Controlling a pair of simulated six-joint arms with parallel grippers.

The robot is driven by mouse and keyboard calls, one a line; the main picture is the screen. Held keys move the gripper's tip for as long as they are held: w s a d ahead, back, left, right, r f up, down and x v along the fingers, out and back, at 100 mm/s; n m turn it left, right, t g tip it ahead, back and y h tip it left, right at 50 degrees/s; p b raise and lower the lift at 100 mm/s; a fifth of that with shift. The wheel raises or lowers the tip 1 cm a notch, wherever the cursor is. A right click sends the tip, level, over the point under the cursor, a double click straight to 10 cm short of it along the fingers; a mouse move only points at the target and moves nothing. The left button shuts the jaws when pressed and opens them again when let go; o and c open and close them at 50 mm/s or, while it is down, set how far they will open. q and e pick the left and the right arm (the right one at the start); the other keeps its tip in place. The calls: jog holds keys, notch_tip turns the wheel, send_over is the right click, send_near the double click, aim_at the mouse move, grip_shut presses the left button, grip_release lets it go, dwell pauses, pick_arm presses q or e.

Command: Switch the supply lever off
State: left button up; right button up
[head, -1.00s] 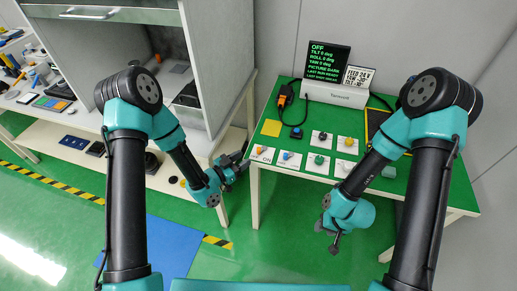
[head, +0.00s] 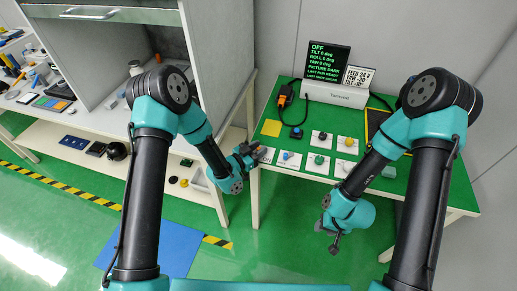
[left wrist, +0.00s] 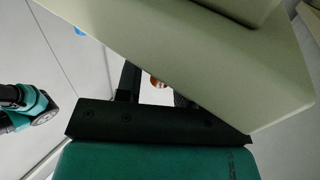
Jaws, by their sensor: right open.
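The supply lever's white plate (head: 267,154) is at the front left corner of the green table, where an orange knob showed earlier. My left gripper (head: 252,152) is at this plate and covers the knob and most labels in the head view. In the left wrist view, a small orange-red spot (left wrist: 157,82) shows past the dark gripper body; it may be the knob. I cannot tell whether the left jaws are open or touch the lever. My right gripper (head: 334,246) hangs open and empty in front of the table.
Other control plates stand close by, with a blue knob (head: 286,155), a green knob (head: 319,160) and a yellow knob (head: 348,142). A black screen (head: 327,62) reads OFF at the back. A tall grey cabinet (head: 223,60) stands to the left of my left gripper.

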pick_arm(q)
grip_shut()
jog(key=shift+a, duration=0.1)
jog(key=shift+w+a+m+g+h, duration=0.15)
jog(key=shift+m+g+h, duration=0.55)
jog(key=shift+g, duration=0.1)
jog(key=shift+o, duration=0.9)
grip_release()
jog(key=v, duration=1.7)
jog(key=shift+a, duration=0.3)
